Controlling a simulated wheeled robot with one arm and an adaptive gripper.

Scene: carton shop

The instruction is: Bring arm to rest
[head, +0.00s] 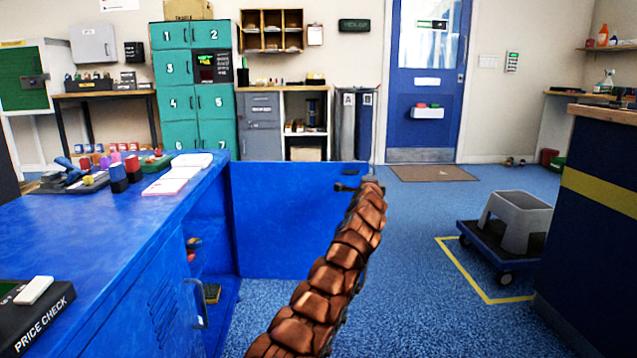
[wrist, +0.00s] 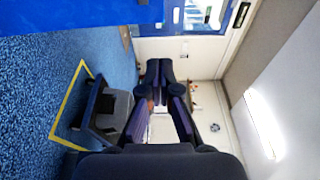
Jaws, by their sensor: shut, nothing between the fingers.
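My arm, covered in brown scale-like segments, rises from the bottom middle of the head view and leans to the right. Its far end is in front of the right edge of a blue panel (head: 285,225). My gripper (wrist: 160,72) shows in the wrist view with its dark, purple-sided fingers meeting at the tips; it is shut and empty. In the head view the gripper is small and mostly hidden at the end of the arm, with a dark part sticking out to the left.
A blue bench (head: 110,235) stands on the left, holding stamps, papers and a price check box (head: 40,318). At right, a grey step stool (head: 515,222) sits on a dolly (head: 490,248) beside a dark counter (head: 590,245). Blue floor (head: 410,270) lies clear between.

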